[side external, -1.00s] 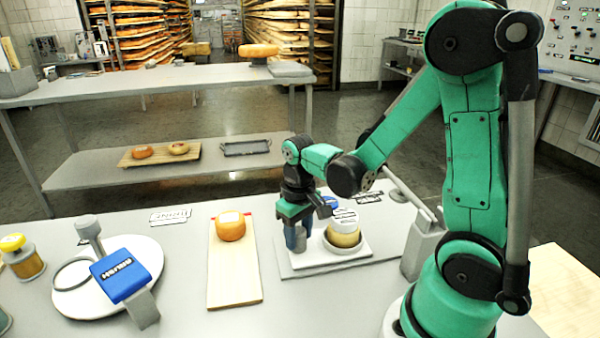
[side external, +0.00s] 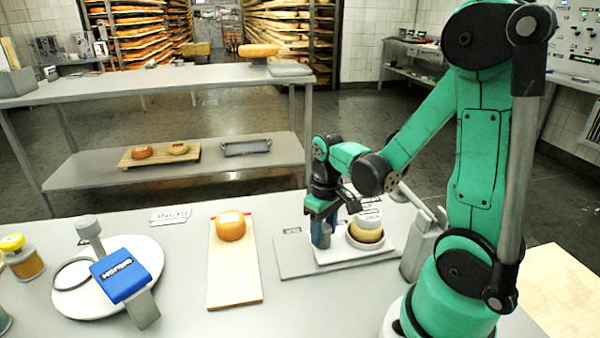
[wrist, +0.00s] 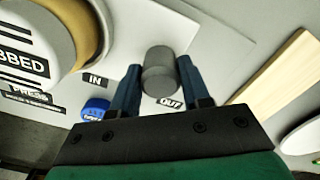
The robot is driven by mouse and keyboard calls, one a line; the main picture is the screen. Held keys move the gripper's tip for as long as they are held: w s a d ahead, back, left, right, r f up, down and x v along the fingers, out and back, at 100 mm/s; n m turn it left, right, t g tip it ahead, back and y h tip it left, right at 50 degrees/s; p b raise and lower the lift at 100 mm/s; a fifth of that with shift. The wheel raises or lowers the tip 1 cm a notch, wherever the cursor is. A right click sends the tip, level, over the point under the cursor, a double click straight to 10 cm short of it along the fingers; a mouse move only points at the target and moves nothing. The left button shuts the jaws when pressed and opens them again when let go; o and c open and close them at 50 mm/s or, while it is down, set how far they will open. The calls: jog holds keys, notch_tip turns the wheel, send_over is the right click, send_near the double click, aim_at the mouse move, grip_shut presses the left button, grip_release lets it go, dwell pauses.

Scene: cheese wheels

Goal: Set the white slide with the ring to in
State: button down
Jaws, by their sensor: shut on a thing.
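The white slide (side external: 352,256) lies on a grey base plate (side external: 292,264) in the side view. The slide carries a ring-shaped dish with a yellow cheese (side external: 367,233) under a white top. My gripper (side external: 321,240) points down at the left end of the slide. In the wrist view, its blue fingers stand either side of a grey knob (wrist: 160,70) and are shut on it. An "IN" label (wrist: 95,80) shows left of the knob and an "OUT" label (wrist: 168,102) just below it. The slide's far edge is partly hidden by the cheese.
A blue button (wrist: 95,107) lies near the "IN" label. A wooden board (side external: 235,280) with an orange cheese (side external: 231,226) stands to the left. Further left is a round white stand with a blue-topped block (side external: 122,267). A grey lever housing (side external: 424,242) stands right of the slide.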

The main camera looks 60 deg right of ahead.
aim_at(357, 223)
jog(key=s+d, duration=0.4)
jog(key=d, duration=0.1)
jog(key=shift+s, duration=0.35)
jog(key=shift+c, duration=2.1)
grip_release()
jog(key=shift+a, duration=0.15)
jog(key=shift+r, duration=2.8)
jog(key=w+a+r+n+t, duration=0.1)
jog(key=w+a+r+t, duration=0.1)
jog(key=a, duration=0.5)
jog(key=w+a+r+n+t, duration=0.1)
jog(key=w+a+r+t, duration=0.2)
jog(key=w+a+t, duration=0.2)
jog(key=w+a, duration=0.1)
jog(key=a, duration=0.1)
jog(key=shift+a, duration=0.35)
